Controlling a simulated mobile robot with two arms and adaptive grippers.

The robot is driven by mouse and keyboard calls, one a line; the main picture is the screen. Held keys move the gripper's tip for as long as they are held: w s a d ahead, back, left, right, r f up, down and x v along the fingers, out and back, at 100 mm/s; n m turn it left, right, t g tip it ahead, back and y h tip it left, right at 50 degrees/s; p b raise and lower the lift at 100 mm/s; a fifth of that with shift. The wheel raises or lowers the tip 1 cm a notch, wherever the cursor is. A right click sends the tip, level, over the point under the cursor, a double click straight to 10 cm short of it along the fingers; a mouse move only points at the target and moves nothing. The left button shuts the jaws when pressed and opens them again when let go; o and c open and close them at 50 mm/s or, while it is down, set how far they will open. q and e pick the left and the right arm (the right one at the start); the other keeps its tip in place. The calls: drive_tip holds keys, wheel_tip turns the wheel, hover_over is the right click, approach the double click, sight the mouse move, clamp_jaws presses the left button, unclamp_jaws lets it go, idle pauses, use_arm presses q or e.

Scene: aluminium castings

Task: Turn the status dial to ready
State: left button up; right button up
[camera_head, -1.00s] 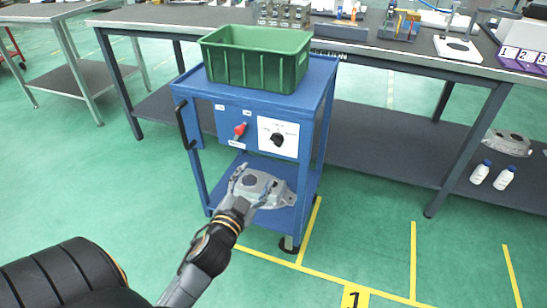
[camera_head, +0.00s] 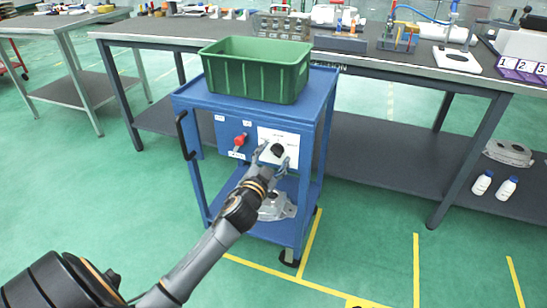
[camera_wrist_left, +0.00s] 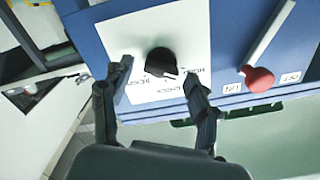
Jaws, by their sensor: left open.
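The status dial is a black knob (camera_head: 277,150) on a white plate (camera_head: 291,141) on the front panel of the blue cart. In the left wrist view the knob (camera_wrist_left: 161,62) sits on the white plate with printed words around it, too small to read surely. My left gripper (camera_head: 272,158) is in front of the plate. In the wrist view its two fingers (camera_wrist_left: 158,82) are spread, one on each side below the knob, with a gap to it. It holds nothing. My right gripper is not in view.
A red-handled lever (camera_head: 239,140) is on the panel beside the plate. A green crate (camera_head: 255,85) stands on the cart (camera_head: 190,95). A metal casting (camera_head: 275,207) lies on its lower shelf, partly behind my arm. A workbench (camera_head: 400,65) stands behind.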

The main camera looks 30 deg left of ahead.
use_arm(q)
drive_tip(key=c, duration=1.2)
drive_tip(key=shift+o, duration=0.2)
